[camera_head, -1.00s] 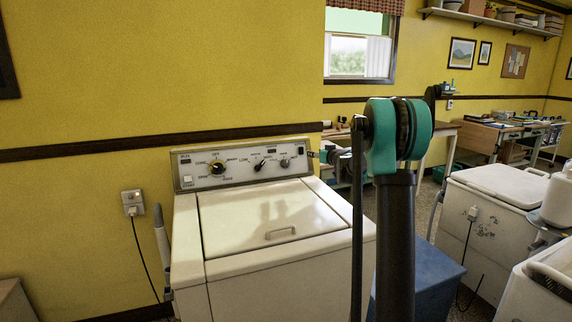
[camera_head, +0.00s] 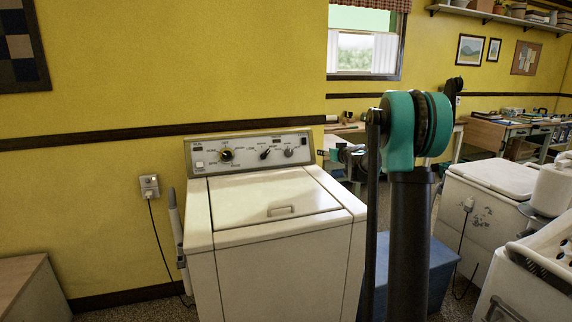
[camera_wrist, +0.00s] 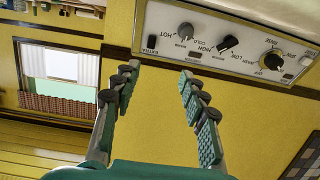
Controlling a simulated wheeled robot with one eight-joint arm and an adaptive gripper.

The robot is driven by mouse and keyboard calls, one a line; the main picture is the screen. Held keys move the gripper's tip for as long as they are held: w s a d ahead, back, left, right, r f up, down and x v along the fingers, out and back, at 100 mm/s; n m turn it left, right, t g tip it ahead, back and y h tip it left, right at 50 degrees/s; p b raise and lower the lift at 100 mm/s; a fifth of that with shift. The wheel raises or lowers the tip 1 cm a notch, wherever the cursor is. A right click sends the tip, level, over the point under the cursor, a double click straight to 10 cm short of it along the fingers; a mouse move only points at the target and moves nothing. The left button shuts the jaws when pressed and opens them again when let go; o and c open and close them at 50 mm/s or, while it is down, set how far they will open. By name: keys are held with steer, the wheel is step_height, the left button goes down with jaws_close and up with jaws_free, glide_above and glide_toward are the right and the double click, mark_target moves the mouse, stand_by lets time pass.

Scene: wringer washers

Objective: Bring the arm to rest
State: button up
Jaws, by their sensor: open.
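My gripper (camera_wrist: 158,75) shows in the wrist view with its two padded fingers spread apart and nothing between them. The wrist picture is upside down, and a washer control panel (camera_wrist: 230,42) with knobs lies beyond the fingertips. In the head view my arm (camera_head: 410,200) stands upright in front, its turquoise joint at the top, right of the white washer (camera_head: 275,235). My gripper is mostly hidden behind the arm there. The washer's lid is shut, and its panel (camera_head: 250,150) stands along the back edge.
A blue box (camera_head: 435,262) stands behind my arm. A white chest-like appliance (camera_head: 490,195) and a white tub (camera_head: 530,275) stand on the right. A wooden cabinet (camera_head: 30,290) is at the lower left. A wall outlet (camera_head: 150,187) with a cord is left of the washer.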

steer(key=s+a+f+g, duration=0.1)
steer(key=s+f, duration=0.1)
steer(key=s, duration=0.6)
steer(key=s+a+f+g, duration=0.1)
steer(key=s+f+g, duration=0.1)
steer(key=s, duration=0.5)
steer(key=s+a+f+g+h, duration=0.1)
steer(key=s+f, duration=0.3)
steer(key=s, duration=0.4)
steer(key=shift+s+a+m+g, duration=0.3)
steer(key=shift+a+m+g, duration=0.1)
steer(key=s+d+f+m+g+h, duration=0.1)
steer(key=s+f, duration=0.4)
steer(key=s, duration=0.6)
steer(key=s+d+f+m+g+h, duration=0.1)
steer(key=s+d+f+g, duration=0.1)
steer(key=s+f, duration=0.4)
steer(key=s+d+f+g+h, duration=0.2)
steer(key=s+f, duration=0.4)
steer(key=s, duration=1)
steer(key=shift+m+g, duration=0.4)
steer(key=shift+d, duration=0.1)
